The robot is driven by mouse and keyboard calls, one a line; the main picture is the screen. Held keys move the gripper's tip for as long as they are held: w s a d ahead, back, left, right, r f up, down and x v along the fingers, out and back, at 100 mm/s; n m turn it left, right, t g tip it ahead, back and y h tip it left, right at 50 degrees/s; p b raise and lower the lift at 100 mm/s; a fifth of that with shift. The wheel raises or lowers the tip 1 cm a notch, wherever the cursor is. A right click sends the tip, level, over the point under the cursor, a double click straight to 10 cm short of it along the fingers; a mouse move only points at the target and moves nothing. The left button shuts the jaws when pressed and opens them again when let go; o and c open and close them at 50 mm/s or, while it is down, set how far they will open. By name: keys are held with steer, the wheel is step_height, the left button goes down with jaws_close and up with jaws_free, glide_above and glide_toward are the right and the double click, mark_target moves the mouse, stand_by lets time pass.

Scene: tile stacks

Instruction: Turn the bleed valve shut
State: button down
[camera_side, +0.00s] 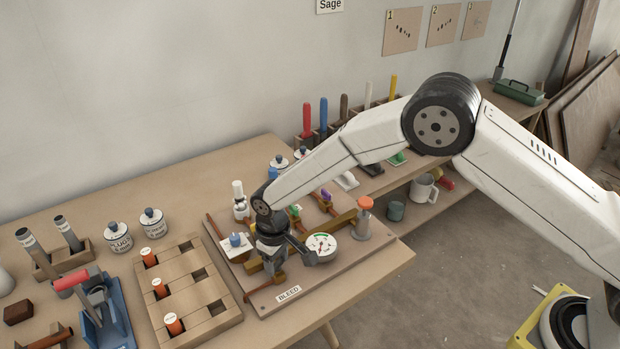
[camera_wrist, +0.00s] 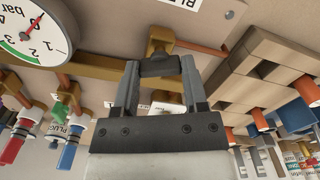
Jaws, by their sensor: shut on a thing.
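The bleed valve is a brass fitting (camera_wrist: 160,42) on the board, joined to a copper pipe. In the wrist view a dark handle (camera_wrist: 160,67) lies between the two fingertips of my gripper (camera_wrist: 160,72), which is shut on it. In the side view my gripper (camera_side: 273,265) points down at the board's front, just behind the BLEED label (camera_side: 288,293), and hides most of the valve. A round gauge (camera_side: 321,247) stands right beside it; it also shows at the upper left of the wrist view (camera_wrist: 30,32), with a red needle. I cannot tell the handle's exact angle.
An orange-topped grey post (camera_side: 363,219) stands to the right on the board. A white card with a blue knob (camera_side: 236,242) is at the left. A wooden rack (camera_side: 190,290) with several orange-topped cylinders stands left of the board. Copper and brass pipes run close around my gripper.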

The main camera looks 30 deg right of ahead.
mark_target(277, 262)
steer(key=shift+m, duration=2.3)
steer(key=shift+w+r, duration=0.1)
steer(key=shift+c, duration=0.6)
jaws_free()
steer(key=shift+r, duration=3.85)
